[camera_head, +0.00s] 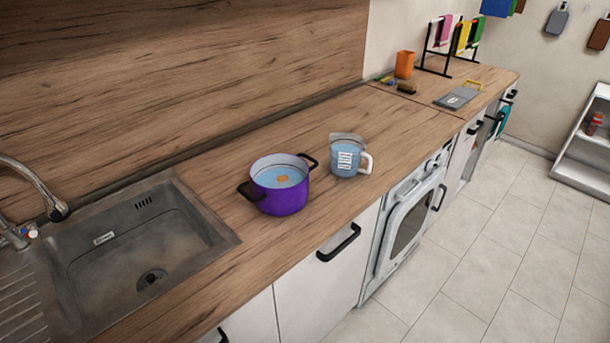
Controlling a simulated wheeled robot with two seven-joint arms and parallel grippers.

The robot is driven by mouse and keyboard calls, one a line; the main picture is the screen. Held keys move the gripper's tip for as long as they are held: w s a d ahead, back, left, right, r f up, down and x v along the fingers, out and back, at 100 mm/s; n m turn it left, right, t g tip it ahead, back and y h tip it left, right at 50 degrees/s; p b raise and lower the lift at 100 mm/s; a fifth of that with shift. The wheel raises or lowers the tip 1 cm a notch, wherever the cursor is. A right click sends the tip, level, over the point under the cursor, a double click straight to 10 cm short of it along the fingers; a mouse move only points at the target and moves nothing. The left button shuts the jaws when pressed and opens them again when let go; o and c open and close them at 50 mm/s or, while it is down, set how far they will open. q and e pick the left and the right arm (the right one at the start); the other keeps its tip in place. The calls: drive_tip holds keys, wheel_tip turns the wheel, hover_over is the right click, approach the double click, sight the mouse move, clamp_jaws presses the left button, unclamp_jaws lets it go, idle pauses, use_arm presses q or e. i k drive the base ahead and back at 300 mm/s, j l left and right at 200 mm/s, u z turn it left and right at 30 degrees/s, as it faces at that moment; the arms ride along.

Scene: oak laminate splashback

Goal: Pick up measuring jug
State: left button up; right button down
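The measuring jug (345,157) stands upright on the wooden worktop, to the right of a purple pot. It is light blue or clear with white markings, and its white handle points right. Neither of my grippers shows in the head view, and nothing is touching the jug.
The purple pot (279,190) with dark handles stands close to the jug's left. A sink (140,250) with a tap (40,190) is at the left. An orange cup (404,64) and a grey board (458,97) are farther back. The worktop (400,125) right of the jug is clear. An oven (408,220) is below.

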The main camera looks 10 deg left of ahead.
sight(351, 159)
drive_tip(key=u, duration=0.5)
drive_tip(key=i+l+u, duration=0.1)
drive_tip(key=u, duration=0.3)
drive_tip(key=l+u, duration=0.25)
drive_tip(key=u, duration=0.2)
drive_tip(key=l+u, duration=0.25)
drive_tip(key=u, duration=0.15)
drive_tip(key=l+u, duration=0.2)
drive_tip(key=u, duration=0.25)
drive_tip(key=l+u, duration=0.25)
drive_tip(key=u, duration=0.15)
drive_tip(key=l+u, duration=0.2)
drive_tip(key=u, duration=0.25)
drive_tip(key=k+j, duration=0.05)
